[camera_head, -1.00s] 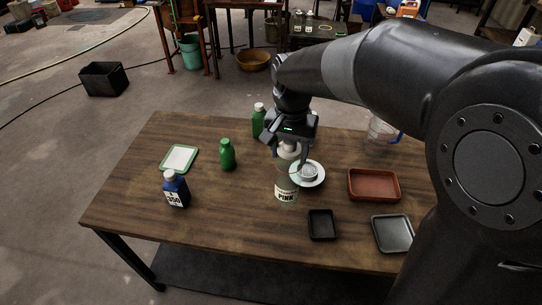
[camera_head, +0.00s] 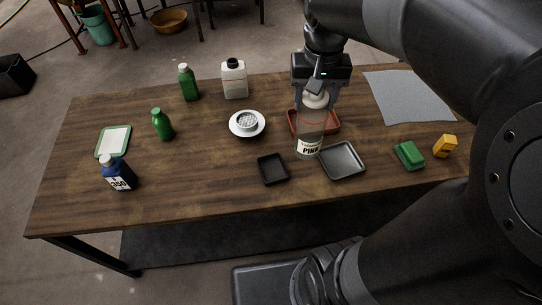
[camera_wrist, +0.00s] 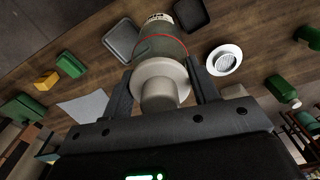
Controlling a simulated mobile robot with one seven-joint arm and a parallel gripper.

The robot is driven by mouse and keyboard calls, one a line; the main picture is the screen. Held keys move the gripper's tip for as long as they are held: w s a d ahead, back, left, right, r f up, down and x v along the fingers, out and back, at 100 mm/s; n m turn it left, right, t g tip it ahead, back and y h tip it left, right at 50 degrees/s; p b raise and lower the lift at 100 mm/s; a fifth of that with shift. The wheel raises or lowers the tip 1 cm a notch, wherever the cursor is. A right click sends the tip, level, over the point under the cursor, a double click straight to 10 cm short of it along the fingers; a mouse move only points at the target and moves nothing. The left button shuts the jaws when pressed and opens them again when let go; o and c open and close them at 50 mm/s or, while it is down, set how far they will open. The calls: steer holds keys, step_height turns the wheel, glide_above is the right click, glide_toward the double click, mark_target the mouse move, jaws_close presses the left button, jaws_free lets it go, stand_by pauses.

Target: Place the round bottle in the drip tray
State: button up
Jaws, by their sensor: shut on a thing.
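My gripper (camera_head: 316,92) is shut on the neck of a round clear bottle (camera_head: 312,127) with a white cap and a label reading PINK. The bottle is upright and covers part of a terracotta tray (camera_head: 331,124) in the head view. Its base shows between a small black tray (camera_head: 272,169) and a grey metal tray (camera_head: 341,161); I cannot tell its height above the table. In the wrist view the bottle (camera_wrist: 160,48) sits between my two fingers, with the grey tray (camera_wrist: 122,40) beside it. I cannot tell which tray is the drip tray.
A white dish with a grate (camera_head: 247,124), a pale jug (camera_head: 234,80), green bottles (camera_head: 188,83) and a blue bottle (camera_head: 118,174) stand left. A green-rimmed tray (camera_head: 113,142) lies far left. A green box (camera_head: 409,156), yellow item (camera_head: 445,146) and grey mat (camera_head: 407,97) lie right.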

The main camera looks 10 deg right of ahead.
steer(key=shift+s+d, duration=0.65)
steer(key=shift+d, duration=0.3)
steer(key=w+a+f, duration=0.4)
steer(key=a+f, duration=0.2)
steer(key=a, duration=0.4)
steer(key=shift+a+f, duration=0.25)
steer(key=shift+f, duration=0.15)
steer(key=shift+w+f, duration=0.1)
steer(key=shift+f, duration=1.95)
jaws_close()
steer(key=o, duration=1.7)
jaws_free()
steer(key=shift+c, duration=0.2)
steer(key=shift+r, duration=0.15)
step_height(320, 180, up, 12)
steer(key=s+d+r+n+t, duration=0.1)
steer(key=s+d+t, duration=0.4)
steer(key=s, duration=0.8)
steer(key=shift+d+r+n+t, duration=0.35)
steer(key=shift+d+r, duration=0.2)
steer(key=shift+d, duration=0.4)
